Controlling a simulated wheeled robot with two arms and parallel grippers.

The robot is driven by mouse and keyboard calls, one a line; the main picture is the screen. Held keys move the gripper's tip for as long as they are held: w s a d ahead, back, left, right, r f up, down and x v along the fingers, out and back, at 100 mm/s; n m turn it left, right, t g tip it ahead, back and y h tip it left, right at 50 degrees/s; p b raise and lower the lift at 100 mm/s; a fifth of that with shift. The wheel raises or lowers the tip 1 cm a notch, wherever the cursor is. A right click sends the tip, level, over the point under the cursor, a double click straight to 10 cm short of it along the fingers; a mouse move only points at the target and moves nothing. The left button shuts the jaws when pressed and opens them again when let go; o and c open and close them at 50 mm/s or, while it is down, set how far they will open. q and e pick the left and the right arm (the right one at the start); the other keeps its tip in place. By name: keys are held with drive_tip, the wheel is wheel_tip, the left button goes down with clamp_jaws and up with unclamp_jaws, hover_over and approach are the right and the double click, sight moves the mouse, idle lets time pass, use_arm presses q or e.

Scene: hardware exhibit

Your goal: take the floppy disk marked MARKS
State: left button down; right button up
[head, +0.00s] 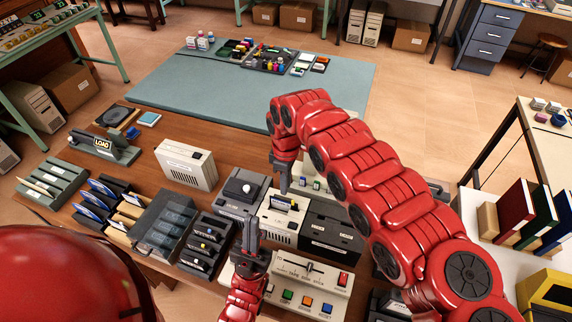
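No label reading MARKS can be made out in the head view. Blue floppy disks (98,190) stand in a dark rack at the left of the wooden table, with tan sleeves (130,207) beside them. A dark item, possibly a disk, sits in the top of a cream drive box (280,222). My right gripper (285,184) points down just above that box, apart from the racks. My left gripper (250,232) is over the table front, near the button console. Both grippers are seen nearly edge-on, so their finger gaps are unclear.
A clear-lidded box (165,225) and a dark rack (207,245) stand left of my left gripper. The button console (300,285) lies in front, and a dark drive box (332,235) is to the right. The blue-green mat (200,90) is mostly clear, with trays at its back.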

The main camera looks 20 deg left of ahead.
sight(285, 202)
wheel_tip(285, 202, down, 8)
drive_tip(key=shift+s+a+f+p, duration=0.1)
drive_tip(key=shift+s+p, duration=0.05)
drive_tip(key=shift+p, duration=0.35)
drive_tip(key=shift+f, duration=0.75)
clamp_jaws()
drive_tip(key=shift+r, duration=0.15)
drive_tip(key=shift+r+p, duration=2.15)
drive_tip(key=shift+r, duration=0.4)
drive_tip(key=shift+r+p, duration=1.7)
drive_tip(key=shift+r, duration=0.7)
